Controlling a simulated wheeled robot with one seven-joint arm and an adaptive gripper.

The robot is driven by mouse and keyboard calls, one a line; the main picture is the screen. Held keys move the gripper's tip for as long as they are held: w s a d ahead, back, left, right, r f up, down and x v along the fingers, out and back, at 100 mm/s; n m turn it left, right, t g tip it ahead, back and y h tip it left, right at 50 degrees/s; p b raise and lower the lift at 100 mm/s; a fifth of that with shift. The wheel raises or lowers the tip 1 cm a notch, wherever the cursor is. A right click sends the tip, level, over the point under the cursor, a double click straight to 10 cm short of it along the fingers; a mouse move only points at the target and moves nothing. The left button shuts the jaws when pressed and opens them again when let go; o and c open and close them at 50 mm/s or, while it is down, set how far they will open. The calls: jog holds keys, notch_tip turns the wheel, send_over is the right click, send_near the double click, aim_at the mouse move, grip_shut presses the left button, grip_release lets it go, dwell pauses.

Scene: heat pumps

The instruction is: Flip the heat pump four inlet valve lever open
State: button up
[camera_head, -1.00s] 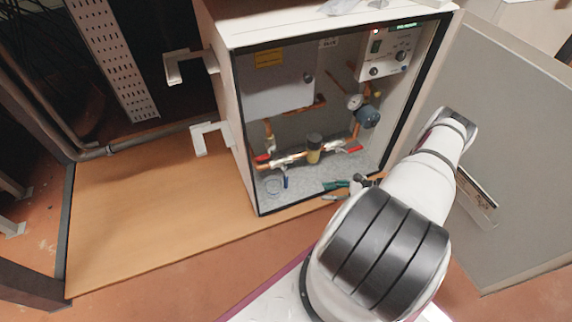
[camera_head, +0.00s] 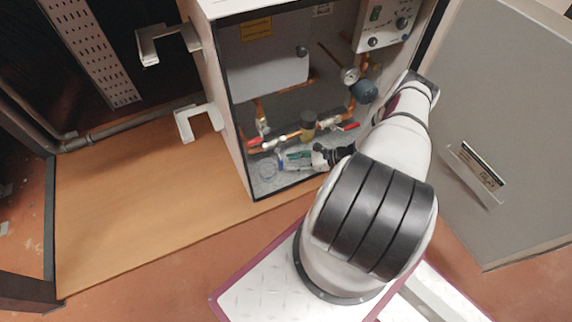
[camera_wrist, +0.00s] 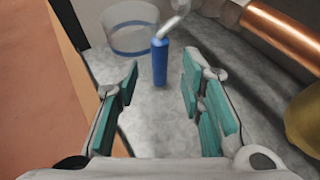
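The open heat pump cabinet (camera_head: 212,100) holds copper pipework with valves low inside. A blue valve lever (camera_wrist: 160,62) hangs down from a bent metal stem in the wrist view. My gripper (camera_wrist: 163,88) is open and empty, its teal-padded fingers spread to either side, with the lever ahead between their tips and apart from the pads. In the head view my gripper (camera_head: 293,160) is inside the cabinet's lower part, below the pipe. The blue lever is hard to make out there. A red lever (camera_head: 254,143) sits on the left of the pipe and another red lever (camera_head: 350,126) on the right.
A copper pipe (camera_wrist: 285,35) and a brass part (camera_wrist: 305,118) are close on the right in the wrist view. A clear round container (camera_wrist: 130,28) stands behind the lever on the grey floor. The open cabinet door (camera_head: 500,110) stands right of my arm.

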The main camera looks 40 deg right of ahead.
aim_at(279, 160)
jog(key=shift+b+x, duration=0.35)
jog(key=shift+x, duration=1.2)
grip_shut()
